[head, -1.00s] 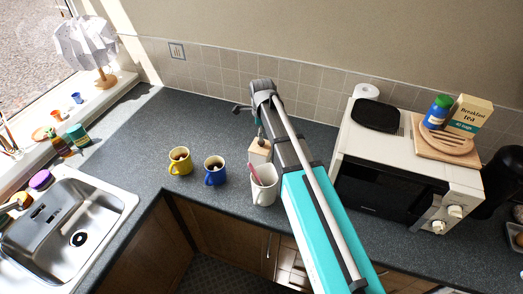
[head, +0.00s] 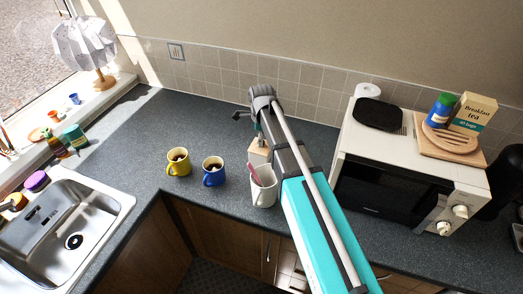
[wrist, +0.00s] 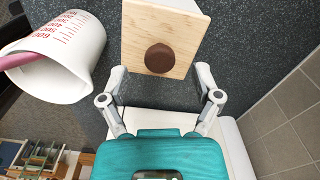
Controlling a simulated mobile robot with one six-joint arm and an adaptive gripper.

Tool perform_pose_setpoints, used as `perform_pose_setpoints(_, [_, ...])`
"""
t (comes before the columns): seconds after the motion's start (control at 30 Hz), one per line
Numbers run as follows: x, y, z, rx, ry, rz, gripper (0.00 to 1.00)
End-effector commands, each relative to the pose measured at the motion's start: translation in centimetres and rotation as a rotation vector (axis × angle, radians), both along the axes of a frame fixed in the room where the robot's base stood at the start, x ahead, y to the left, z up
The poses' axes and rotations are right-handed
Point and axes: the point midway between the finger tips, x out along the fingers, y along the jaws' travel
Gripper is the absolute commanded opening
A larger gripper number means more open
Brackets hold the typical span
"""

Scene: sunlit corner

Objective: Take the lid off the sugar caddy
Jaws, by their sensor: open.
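The sugar caddy (head: 258,156) stands on the grey counter behind the white measuring jug, partly hidden by the jug and my arm. In the wrist view its square pale wooden lid (wrist: 185,28) is on top, with a round dark brown knob (wrist: 159,58) in the middle. My gripper (wrist: 160,74) is open and empty. Its two fingertips sit either side of the lid's near edge, with the knob ahead and roughly centred between them. No contact with the knob shows.
The white measuring jug (wrist: 75,55), with a pink handle inside, stands close to the caddy's left. Blue (head: 213,172) and yellow (head: 178,163) mugs stand further left. A microwave (head: 395,185) stands to the right, and the tiled wall (head: 225,75) is behind.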

Motion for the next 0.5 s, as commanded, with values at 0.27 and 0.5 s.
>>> perform_pose_setpoints(0.27, [0.0, 0.0, -2.3, 0.000, 0.000, 0.000, 0.81])
perform_pose_setpoints(0.5, [0.0, 0.0, -2.7, 0.000, 0.000, 0.000, 0.81])
